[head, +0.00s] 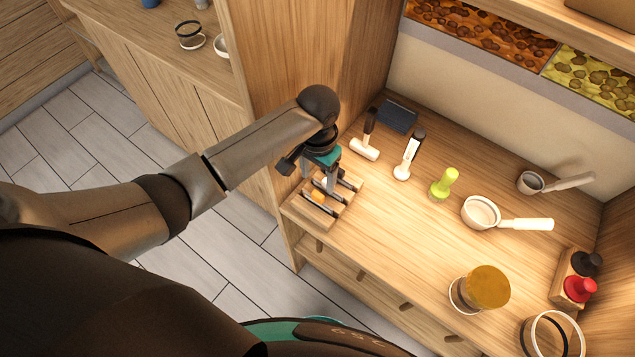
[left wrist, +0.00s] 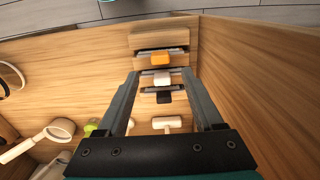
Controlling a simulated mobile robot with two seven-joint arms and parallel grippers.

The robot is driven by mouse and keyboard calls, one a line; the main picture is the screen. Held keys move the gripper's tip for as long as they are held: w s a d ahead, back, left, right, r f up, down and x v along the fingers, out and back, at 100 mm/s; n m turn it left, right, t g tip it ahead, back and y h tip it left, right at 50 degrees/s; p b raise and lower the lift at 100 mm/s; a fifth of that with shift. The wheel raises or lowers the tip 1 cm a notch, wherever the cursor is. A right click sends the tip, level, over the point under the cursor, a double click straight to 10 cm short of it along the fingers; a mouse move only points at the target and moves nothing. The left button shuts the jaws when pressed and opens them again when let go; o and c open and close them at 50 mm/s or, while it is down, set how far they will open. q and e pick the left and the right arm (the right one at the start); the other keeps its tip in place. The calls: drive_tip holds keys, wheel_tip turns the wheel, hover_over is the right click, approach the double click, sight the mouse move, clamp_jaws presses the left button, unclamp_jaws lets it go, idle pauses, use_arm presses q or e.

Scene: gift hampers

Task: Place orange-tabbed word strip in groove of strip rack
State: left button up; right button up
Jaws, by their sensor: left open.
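The wooden strip rack (head: 308,217) stands near the left front corner of the counter, and it also shows in the left wrist view (left wrist: 160,38). The orange-tabbed word strip (head: 318,196) is at the rack, and its orange tab (left wrist: 160,59) shows at the rack's far dark groove in the wrist view. It appears seated there, though its depth cannot be told. A white tab (left wrist: 163,78) and a black tab (left wrist: 164,97) show in line with it. My left gripper (left wrist: 163,73) is open just above the rack, fingers either side of the tabs, holding nothing.
A wooden panel (head: 285,70) rises left of the rack. A mallet (head: 366,148), a white-handled tool (head: 408,155), a green stamp (head: 445,183) and a white ladle (head: 482,212) lie to the right. An amber-lidded jar (head: 482,288) stands near the front. The counter's front middle is clear.

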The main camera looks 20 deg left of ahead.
use_arm(q)
wheel_tip(320, 180, up, 6)
drive_tip(key=shift+r+p, duration=0.15)
drive_tip(key=shift+p, duration=0.25)
